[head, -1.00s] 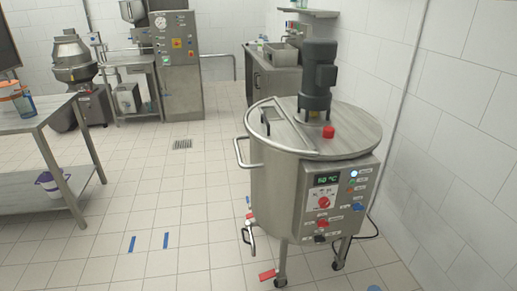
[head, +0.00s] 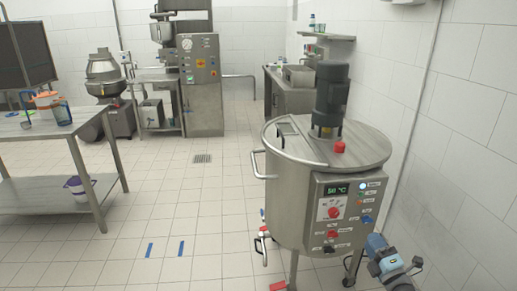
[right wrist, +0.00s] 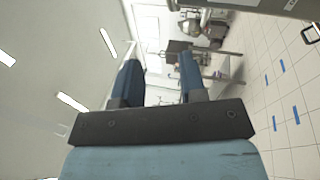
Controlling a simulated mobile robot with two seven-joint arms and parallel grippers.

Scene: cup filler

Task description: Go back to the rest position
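My left gripper is in neither view.
The tank has a lid, a motor (head: 331,95), a red button and a control panel (head: 343,210). A steel table (head: 45,130) with jugs stands at the left. A white tiled wall (head: 470,160) is close on the right. The floor between table and tank is clear.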

